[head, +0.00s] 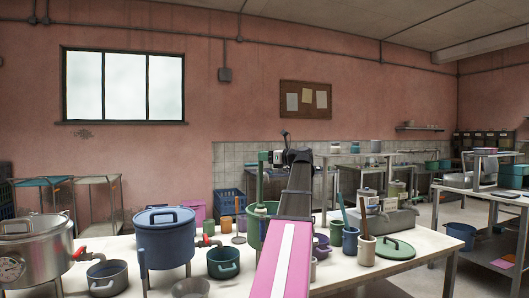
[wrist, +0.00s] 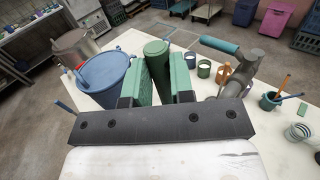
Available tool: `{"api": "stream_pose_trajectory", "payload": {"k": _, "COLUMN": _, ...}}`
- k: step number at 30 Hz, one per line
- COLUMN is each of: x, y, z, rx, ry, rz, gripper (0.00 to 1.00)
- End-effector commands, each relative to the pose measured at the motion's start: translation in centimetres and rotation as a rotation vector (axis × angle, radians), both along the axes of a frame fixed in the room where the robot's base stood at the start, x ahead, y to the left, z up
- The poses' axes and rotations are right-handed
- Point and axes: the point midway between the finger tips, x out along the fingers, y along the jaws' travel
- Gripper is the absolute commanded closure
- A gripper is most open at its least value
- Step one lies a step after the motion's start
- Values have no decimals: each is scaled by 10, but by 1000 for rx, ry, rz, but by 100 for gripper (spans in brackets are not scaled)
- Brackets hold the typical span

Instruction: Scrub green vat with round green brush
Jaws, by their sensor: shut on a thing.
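My gripper (head: 278,157) is up at the middle of the head view, above the back part of the white table. In the wrist view its green-padded fingers (wrist: 157,82) are shut on a thick green upright handle, which I take as the round green brush (wrist: 156,60). In the head view the green handle (head: 261,183) hangs down from the gripper towards the green vat (head: 253,234). The vat stands open on the table, partly hidden behind my pink arm. The brush's head is hidden, so I cannot tell whether it touches the vat.
Left of the vat stand a lidded blue vat (head: 164,252), a steel vat (head: 35,255) and a dark green pot (head: 223,263). On the right are cups with tools (head: 366,250), a flat green lid (head: 395,248) and a blue bowl (head: 461,233). The table's front right is clear.

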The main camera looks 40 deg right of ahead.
Motion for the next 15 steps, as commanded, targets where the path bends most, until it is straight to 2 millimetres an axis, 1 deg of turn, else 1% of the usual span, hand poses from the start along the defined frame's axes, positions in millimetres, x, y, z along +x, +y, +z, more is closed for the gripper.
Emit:
{"api": "stream_pose_trajectory", "payload": {"k": 1, "x": 0, "y": 0, "z": -5, "rx": 1, "ry": 0, "rz": 0, "gripper": 100}}
{"api": "stream_pose_trajectory", "payload": {"k": 15, "x": 0, "y": 0, "z": -45, "rx": 0, "ry": 0, "rz": 0, "gripper": 100}}
